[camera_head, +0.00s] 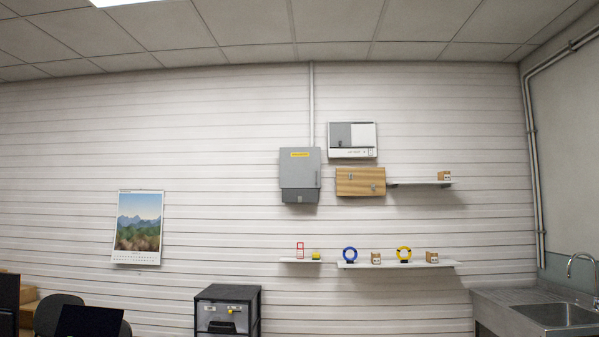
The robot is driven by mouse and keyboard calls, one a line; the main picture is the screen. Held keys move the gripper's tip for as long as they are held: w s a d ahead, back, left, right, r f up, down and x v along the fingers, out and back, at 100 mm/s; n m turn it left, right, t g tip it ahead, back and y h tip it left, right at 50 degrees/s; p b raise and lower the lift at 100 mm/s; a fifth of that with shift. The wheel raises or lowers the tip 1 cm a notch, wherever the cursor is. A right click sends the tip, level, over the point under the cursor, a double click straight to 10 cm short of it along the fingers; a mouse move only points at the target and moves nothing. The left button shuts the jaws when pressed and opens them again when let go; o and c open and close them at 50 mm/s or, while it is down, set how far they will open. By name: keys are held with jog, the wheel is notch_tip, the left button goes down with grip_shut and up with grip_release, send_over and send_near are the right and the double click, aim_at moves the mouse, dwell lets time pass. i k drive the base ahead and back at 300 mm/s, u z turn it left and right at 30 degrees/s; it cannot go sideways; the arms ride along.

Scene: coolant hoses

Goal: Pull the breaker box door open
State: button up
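A grey box (300,172) with a yellow label (299,154) hangs on the slatted wall, right of the picture's middle. A conduit (312,105) runs from its top up to the ceiling, so it looks like the breaker box. Its front door appears closed and flush. A small dark mark, perhaps a latch or handle, shows near the front's right edge. The label text is too small to read. My gripper is not in view.
A white and grey unit (352,153) and a wooden cabinet (350,182) hang close to its right. Below are shelves (420,264) with coloured hose rings and small boxes. A black drawer unit (228,292) stands below left; a sink (555,313) is at right.

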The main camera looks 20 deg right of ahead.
aim_at(300, 167)
jog(key=i, duration=2.35)
jog(key=z, duration=0.4)
jog(key=i, duration=1.65)
jog(key=z, duration=0.25)
jog(key=i, duration=0.9)
jog(key=z, duration=0.1)
